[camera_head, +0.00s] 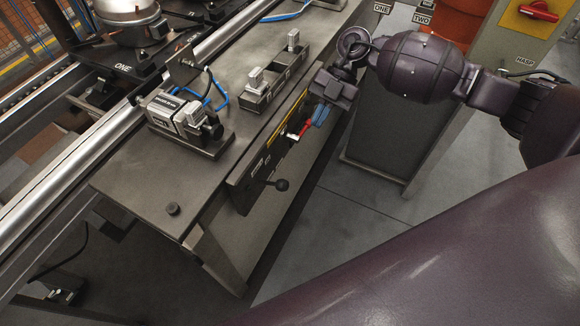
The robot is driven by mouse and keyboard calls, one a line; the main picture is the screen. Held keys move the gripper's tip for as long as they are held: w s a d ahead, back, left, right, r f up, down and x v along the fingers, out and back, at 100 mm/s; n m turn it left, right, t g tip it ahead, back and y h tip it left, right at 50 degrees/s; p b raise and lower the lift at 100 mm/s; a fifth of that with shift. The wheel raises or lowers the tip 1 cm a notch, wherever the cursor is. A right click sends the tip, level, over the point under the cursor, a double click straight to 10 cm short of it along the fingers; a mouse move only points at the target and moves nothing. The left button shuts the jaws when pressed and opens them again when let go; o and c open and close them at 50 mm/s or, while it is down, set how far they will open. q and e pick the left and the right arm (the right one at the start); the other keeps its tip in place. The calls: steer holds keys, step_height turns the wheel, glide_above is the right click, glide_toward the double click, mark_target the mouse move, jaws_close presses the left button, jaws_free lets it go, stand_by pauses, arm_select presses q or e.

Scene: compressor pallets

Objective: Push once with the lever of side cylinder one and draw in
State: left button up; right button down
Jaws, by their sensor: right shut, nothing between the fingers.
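My right gripper (320,114) comes in from the upper right and points down at the front panel (262,160) of the bench. It is shut, with nothing between its fingers. Its blue tips are close to a red handle (305,128) on the panel; I cannot tell whether they touch. A black ball-ended lever (281,184) sticks out lower on the same panel, clear of the gripper. A grey cylinder unit (180,118) with blue hoses stands on the bench top. The panel lettering is too small to tell which lever belongs to side cylinder one. My left gripper is not in view.
The bench top (135,180) is mostly bare at the front left, with a small black knob (173,208). A rail conveyor (70,155) with a compressor (128,22) runs along the left. A cabinet with a red switch (538,12) stands at the upper right.

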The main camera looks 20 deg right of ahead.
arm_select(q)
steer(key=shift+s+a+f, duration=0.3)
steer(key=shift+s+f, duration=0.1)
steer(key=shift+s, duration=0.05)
arm_select(e)
glide_toward(273, 184)
arm_select(q)
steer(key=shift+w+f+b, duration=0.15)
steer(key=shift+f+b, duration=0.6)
steer(key=shift+b, duration=0.2)
arm_select(e)
steer(key=shift+s+a+f, duration=0.35)
steer(key=shift+s+f, duration=0.25)
steer(key=shift+s+a+f, duration=0.3)
steer(key=shift+s+f, duration=0.3)
steer(key=shift+s+a+f, duration=0.35)
steer(key=shift+s+f, duration=0.25)
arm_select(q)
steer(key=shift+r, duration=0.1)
arm_select(e)
steer(key=shift+f, duration=0.1)
